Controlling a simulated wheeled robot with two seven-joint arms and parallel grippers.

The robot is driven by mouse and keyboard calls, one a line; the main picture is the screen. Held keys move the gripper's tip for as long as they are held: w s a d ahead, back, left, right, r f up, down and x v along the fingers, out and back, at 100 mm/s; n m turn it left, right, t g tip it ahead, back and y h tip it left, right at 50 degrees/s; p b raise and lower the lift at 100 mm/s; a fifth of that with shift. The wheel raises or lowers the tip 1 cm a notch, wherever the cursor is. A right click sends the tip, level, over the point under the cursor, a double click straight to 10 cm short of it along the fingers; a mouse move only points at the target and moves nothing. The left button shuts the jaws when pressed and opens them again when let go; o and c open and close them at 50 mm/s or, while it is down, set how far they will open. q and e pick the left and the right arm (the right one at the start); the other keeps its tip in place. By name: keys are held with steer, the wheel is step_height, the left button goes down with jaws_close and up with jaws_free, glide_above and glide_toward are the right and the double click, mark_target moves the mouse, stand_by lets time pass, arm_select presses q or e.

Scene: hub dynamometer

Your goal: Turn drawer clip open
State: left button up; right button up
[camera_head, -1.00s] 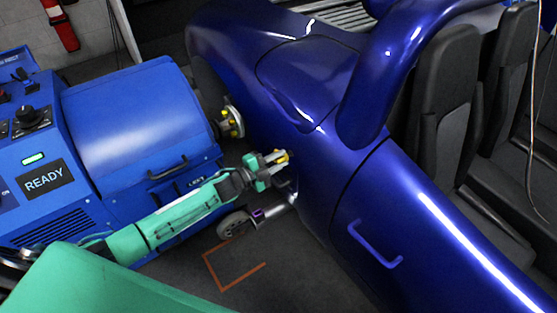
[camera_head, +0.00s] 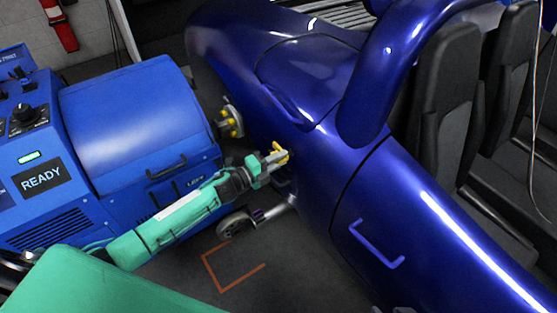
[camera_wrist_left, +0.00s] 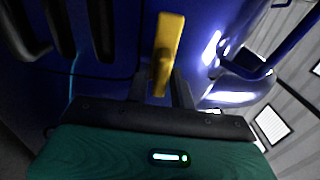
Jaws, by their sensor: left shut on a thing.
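A yellow clip (camera_head: 280,149) sits in front of the dark blue car's side, in the jaws of my left gripper (camera_head: 273,159). In the left wrist view the clip (camera_wrist_left: 168,48) stands upright and long, its lower end between the two dark fingers of the left gripper (camera_wrist_left: 163,92). The left gripper is shut on it. Whether the clip is fixed to anything behind it is hidden. Small grey parts (camera_head: 392,309) at the bottom edge may be my right gripper; too little shows to tell its jaws.
The blue dynamometer cabinet (camera_head: 135,115) with a READY display (camera_head: 41,179) stands at left. A yellow-studded hub (camera_head: 231,122) faces the car (camera_head: 330,130). A small caster wheel (camera_head: 235,224) lies below the gripper. Floor with an orange corner mark (camera_head: 222,288) is open.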

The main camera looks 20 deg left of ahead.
arm_select(q)
steer(key=shift+f, duration=0.1)
steer(key=o, duration=0.7)
steer(key=shift+o, duration=0.2)
